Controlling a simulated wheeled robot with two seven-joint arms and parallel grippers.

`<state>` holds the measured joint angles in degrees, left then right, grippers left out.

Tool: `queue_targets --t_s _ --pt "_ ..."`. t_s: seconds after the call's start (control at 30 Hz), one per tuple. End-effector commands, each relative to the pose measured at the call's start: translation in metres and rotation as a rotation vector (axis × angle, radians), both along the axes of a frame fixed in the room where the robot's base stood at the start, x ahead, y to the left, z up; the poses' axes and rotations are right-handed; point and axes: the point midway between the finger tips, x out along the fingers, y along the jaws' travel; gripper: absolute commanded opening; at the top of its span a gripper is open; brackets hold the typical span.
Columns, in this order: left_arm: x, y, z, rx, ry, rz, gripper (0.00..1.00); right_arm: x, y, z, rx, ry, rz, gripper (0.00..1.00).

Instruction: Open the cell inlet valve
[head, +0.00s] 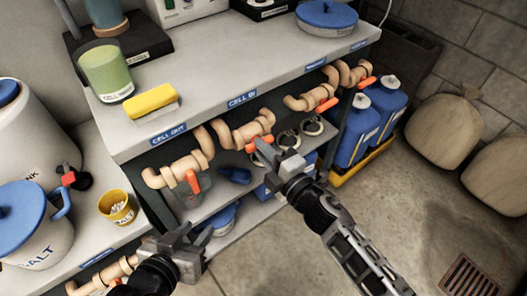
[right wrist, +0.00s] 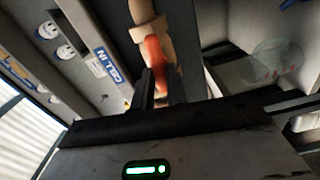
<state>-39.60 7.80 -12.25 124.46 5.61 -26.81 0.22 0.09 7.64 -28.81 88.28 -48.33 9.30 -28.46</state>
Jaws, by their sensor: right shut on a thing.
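The cell inlet valve sits on the tan pipe (head: 232,134) under the blue CELL IN label (head: 242,98) on the shelf front. Its orange handle (head: 268,118) is partly covered by the pipe and my gripper in the head view. My right gripper (head: 262,151) is at this handle. In the right wrist view the orange handle (right wrist: 155,52) runs down between the fingers, which are shut on it. My left gripper (head: 178,243) is low at the left, apart from the valves; its finger gap is unclear.
The CELL OUT valve handle (head: 193,181) hangs to the left. Another orange-handled valve (head: 327,105) is to the right. Blue jugs (head: 352,130) stand in a yellow tray (head: 362,163). The floor in front is clear.

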Motion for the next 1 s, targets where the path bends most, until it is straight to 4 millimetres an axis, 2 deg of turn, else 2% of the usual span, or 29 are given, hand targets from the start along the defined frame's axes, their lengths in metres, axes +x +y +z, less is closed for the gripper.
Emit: queue_targets --t_s 0.3,0.83,0.87,0.9,0.93,1.0 --pt "-0.0020 -0.0006 -0.0033 -0.010 0.003 0.003 0.36 -0.0002 -0.0007 -0.0024 -0.096 -0.066 -0.001 0.00" --pt "0.0000 -0.0006 0.0001 -0.013 -0.006 0.005 0.36 -0.0003 -0.0008 -0.0023 -0.114 -0.079 -0.001 0.00" --pt "0.0003 -0.0006 0.0002 -0.013 -0.007 0.005 0.36 -0.0003 -0.0008 -0.0023 -0.114 -0.079 -0.001 0.20" --pt "0.0008 -0.0006 0.0004 -0.013 -0.008 0.005 0.36 -0.0003 -0.0008 -0.0023 -0.113 -0.079 -0.001 0.31" --pt "0.0011 -0.0006 0.0005 -0.012 -0.008 0.004 0.36 -0.0003 -0.0008 -0.0023 -0.113 -0.079 -0.001 0.36" --pt "0.0014 -0.0005 0.0004 -0.012 -0.009 0.004 0.36 -0.0003 -0.0006 -0.0021 -0.113 -0.078 -0.001 0.36"
